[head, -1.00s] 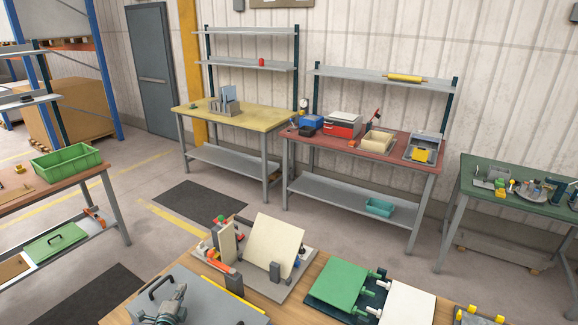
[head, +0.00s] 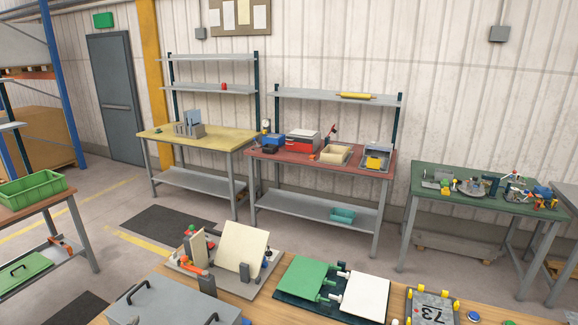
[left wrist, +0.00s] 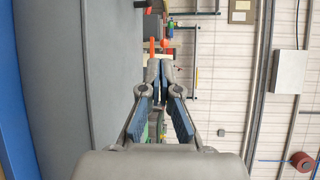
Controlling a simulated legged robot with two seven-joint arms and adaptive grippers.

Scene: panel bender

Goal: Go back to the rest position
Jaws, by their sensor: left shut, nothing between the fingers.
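My left gripper (left wrist: 160,72) shows in the left wrist view with its fingertips together and nothing between them. Its blue-padded fingers point away from the camera, clear of any object. In the head view I cannot clearly make out the left gripper. My right gripper is in neither current view. On the wooden table in front of me stands a fixture with a cream panel (head: 240,247).
On the table are a green plate (head: 305,278), a white plate (head: 365,297) and a grey plate marked 73 (head: 432,305). A green bin (head: 33,188) sits on the left bench. Yellow (head: 215,138), red (head: 375,163) and green (head: 430,190) workbenches stand behind, with open floor between.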

